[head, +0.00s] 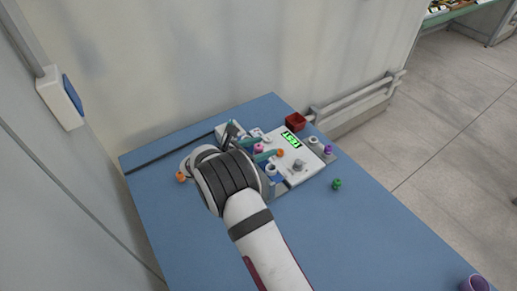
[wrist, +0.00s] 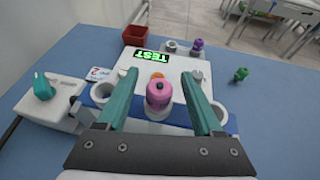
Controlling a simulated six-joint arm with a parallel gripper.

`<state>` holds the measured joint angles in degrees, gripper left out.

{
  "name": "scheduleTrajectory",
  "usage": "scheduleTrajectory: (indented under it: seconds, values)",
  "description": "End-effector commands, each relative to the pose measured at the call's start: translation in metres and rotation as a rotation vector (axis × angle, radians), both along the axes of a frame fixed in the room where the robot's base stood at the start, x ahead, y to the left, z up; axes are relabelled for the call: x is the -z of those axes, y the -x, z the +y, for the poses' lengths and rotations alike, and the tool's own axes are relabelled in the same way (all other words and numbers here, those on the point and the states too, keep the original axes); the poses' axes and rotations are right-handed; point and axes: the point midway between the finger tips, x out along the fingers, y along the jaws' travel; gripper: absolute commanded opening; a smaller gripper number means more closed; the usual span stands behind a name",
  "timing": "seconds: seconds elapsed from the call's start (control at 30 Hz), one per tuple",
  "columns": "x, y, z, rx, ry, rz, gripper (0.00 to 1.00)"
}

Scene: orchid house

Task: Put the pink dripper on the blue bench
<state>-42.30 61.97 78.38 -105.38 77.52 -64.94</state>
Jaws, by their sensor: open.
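The pink dripper (wrist: 159,95) is a small ribbed piece with a knob on top. It stands upright in a white ring at the near edge of the white tester panel. In the head view the dripper (head: 258,147) shows just beyond my wrist. My gripper (wrist: 159,74) is open, with one teal finger to each side of the dripper in the wrist view and a gap on both sides. I cannot tell the height of the fingertips over it. The blue bench (head: 330,240) carries everything; its wide near right part is bare.
The white panel (wrist: 178,65) has a green TEST display, a grey knob and an orange piece (head: 280,153). A purple piece (head: 328,149) stands at its right. A red box (head: 296,121) stands at the back, a purple cup (head: 475,284) near right.

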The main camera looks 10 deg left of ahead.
Motion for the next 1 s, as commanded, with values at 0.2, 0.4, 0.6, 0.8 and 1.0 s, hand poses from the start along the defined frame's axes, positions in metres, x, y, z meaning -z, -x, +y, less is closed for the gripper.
scheduleTrajectory:
  seconds: [0.2,0.4,0.6,0.8,1.0]
  values:
    - [0.0058,-0.013,-0.0083,-0.001,-0.001,-0.002,0.68]
    - [0.0057,-0.0127,-0.0082,-0.001,-0.001,-0.001,0.43]
    - [0.0057,-0.0126,-0.0081,-0.001,-0.001,-0.001,0.07]
    - [0.0055,-0.0126,-0.0081,-0.001,-0.002,-0.002,0.0]
    - [0.0038,-0.0127,-0.0081,-0.001,-0.002,-0.002,0.0]
